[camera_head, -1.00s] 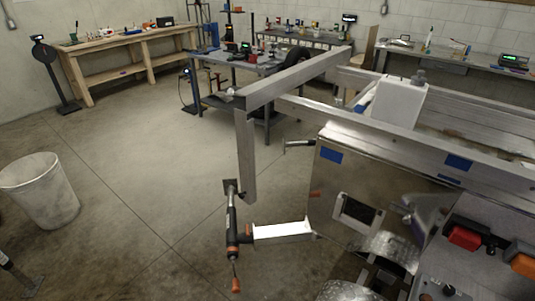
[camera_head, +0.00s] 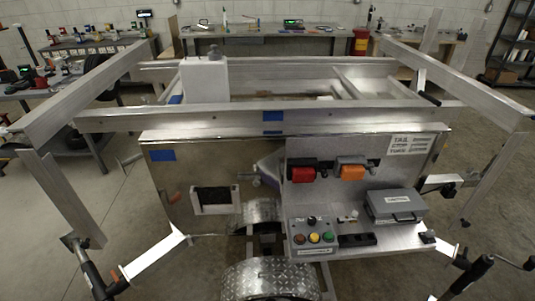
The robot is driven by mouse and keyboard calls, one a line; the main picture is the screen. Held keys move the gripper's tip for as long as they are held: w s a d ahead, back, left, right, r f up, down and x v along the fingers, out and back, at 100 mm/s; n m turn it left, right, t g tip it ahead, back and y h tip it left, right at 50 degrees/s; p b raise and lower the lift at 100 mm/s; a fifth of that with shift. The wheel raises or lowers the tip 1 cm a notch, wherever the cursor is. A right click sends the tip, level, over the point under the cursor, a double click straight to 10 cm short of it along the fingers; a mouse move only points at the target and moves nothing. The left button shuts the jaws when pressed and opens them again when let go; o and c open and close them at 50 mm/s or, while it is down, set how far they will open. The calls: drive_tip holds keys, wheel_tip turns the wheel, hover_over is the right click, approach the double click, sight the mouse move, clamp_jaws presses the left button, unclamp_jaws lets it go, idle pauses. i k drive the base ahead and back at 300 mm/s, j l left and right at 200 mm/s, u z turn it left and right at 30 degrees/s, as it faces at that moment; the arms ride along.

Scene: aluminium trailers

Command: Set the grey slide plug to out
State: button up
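A metal panel (camera_head: 400,236) on the aluminium trailer faces me, right of centre. On it are a red block (camera_head: 303,174) under a dark cover and an orange block (camera_head: 351,173) with a grey top. Below them sit a grey box with a handle (camera_head: 396,206), a control box with red, yellow and green buttons (camera_head: 313,238), a black fitting (camera_head: 357,240) and small knobs (camera_head: 348,217). I cannot tell which small part is the grey slide plug, or its position. My gripper is not in view.
Long aluminium beams (camera_head: 470,84) stick out on both sides toward me. Diamond-plate fenders (camera_head: 268,279) lie low in front. A white box (camera_head: 204,80) stands on the trailer's left. Jack-like legs with white arms (camera_head: 153,251) flank it. Workbenches line the back wall.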

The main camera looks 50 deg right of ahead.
sight(370, 166)
drive_tip(key=z, duration=1.35)
